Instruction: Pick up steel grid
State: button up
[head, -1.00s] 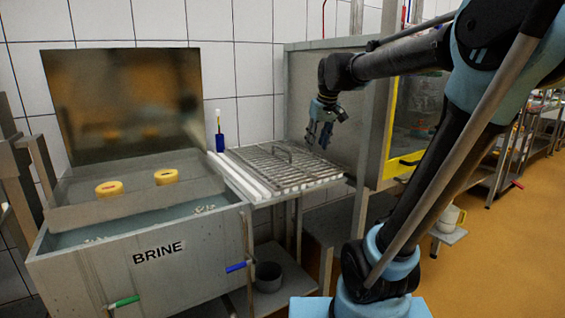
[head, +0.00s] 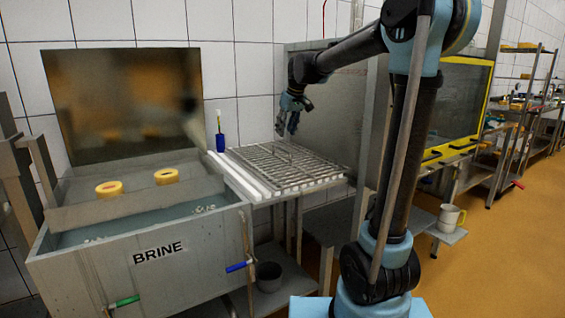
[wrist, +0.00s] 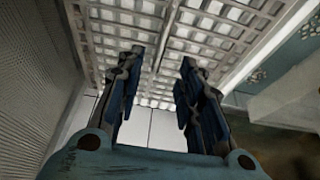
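The steel grid (head: 287,168) lies flat on the white-edged table beside the brine tank, with a raised handle (head: 278,148) on its top. My gripper (head: 287,131) is above the grid's far part, pointing down, apart from the grid. In the wrist view my gripper (wrist: 158,68) is open with nothing between its fingers. The grid (wrist: 205,30) fills the upper part of that view, with a bar, likely the handle, running up between the fingertips.
A blue holder with a brush (head: 220,140) is behind the table. A metal panel (head: 330,110) rises close to the right. A pot (head: 269,277) sits below.

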aim_at(282, 149)
jog(key=x, duration=0.5)
jog(key=shift+f, duration=0.25)
jog(key=shift+s+x, duration=0.2)
jog(key=shift+x, duration=2.45)
jog(key=shift+d+f, duration=0.1)
jog(key=shift+d, duration=0.1)
grip_shut()
